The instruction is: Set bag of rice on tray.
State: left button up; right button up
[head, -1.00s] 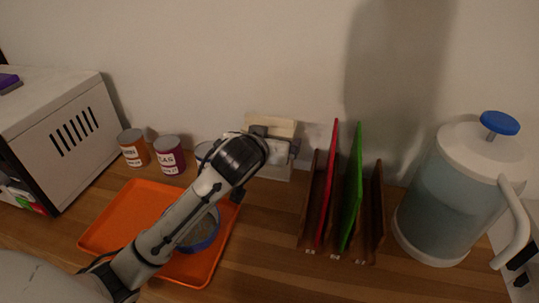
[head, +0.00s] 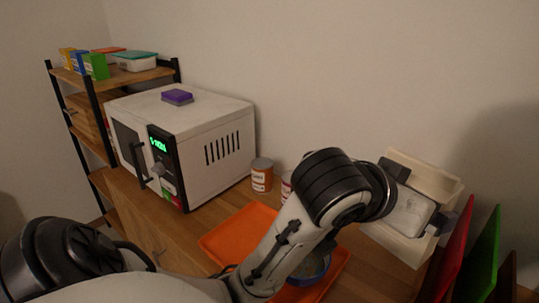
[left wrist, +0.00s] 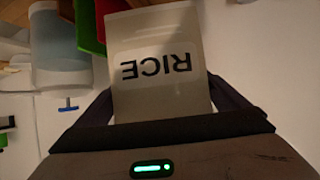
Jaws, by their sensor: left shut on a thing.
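The bag of rice (head: 425,172) is a cream pouch with a paler panel, seen in the head view right of centre. It appears tilted and sits to the right of the orange tray (head: 232,238), near the wall. My left gripper (head: 417,197) is shut on it, one dark finger on each side. In the left wrist view the bag (left wrist: 155,75) shows the upside-down word RICE between the fingers (left wrist: 160,103). A blue-rimmed bowl (head: 318,274) is on the tray, partly hidden by my left arm. The tray's left part is bare. My right gripper is out of view.
A white oven-like box (head: 195,140) stands left of the tray with a purple block (head: 177,97) on top. Red (head: 455,250) and green (head: 484,255) boards stand at the right.

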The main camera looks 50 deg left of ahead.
aim_at(261, 226)
jog(key=k, duration=0.3)
jog(key=z, duration=0.95)
jog(key=k, duration=1)
jog(key=u, duration=1.5)
jog(key=i, duration=1)
